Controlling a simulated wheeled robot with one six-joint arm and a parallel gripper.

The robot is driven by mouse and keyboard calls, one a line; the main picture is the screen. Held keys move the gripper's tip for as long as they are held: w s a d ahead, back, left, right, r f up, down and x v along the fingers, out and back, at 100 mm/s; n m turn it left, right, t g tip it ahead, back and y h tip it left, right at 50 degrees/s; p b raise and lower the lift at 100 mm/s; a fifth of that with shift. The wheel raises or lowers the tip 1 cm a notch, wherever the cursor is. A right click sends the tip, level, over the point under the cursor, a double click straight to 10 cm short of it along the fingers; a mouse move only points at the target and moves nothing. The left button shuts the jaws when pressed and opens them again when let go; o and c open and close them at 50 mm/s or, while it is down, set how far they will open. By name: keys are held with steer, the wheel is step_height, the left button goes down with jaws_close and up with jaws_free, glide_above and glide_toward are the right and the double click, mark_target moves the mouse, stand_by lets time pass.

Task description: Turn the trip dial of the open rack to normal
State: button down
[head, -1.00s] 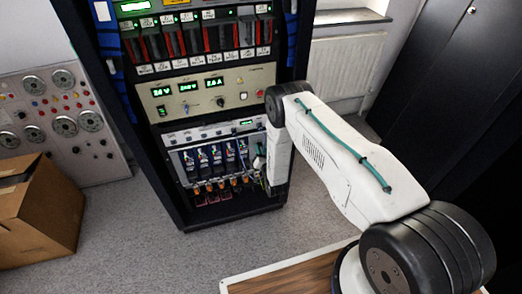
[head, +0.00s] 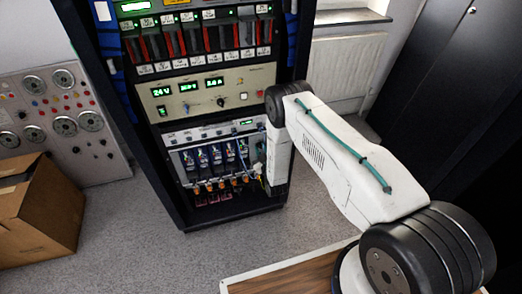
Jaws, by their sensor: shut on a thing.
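The open rack (head: 180,210) is a tall dark cabinet left of centre in the head view. A beige panel in it has green number displays (head: 188,88) and a small dark knob (head: 220,102). I cannot tell which control is the trip dial. Below, a grey module (head: 200,134) sits above an open bay with a row of blue and black units (head: 216,157). My white arm reaches to the rack's right side, its last links hanging in front of the bay's right end. My gripper is hidden behind or below them, and so is whatever it touches.
A cardboard box (head: 40,215) stands on the floor at left, before a grey gauge panel (head: 62,112). A radiator (head: 343,72) and dark cabinets (head: 440,70) are at right. Grey floor (head: 160,258) lies clear before the rack.

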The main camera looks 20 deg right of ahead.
steer(key=n, duration=0.5)
steer(key=shift+f, duration=0.1)
steer(key=shift+n, duration=0.4)
steer(key=c, duration=1.2)
jaws_free()
steer(key=shift+c, duration=0.2)
steer(key=s, duration=0.8)
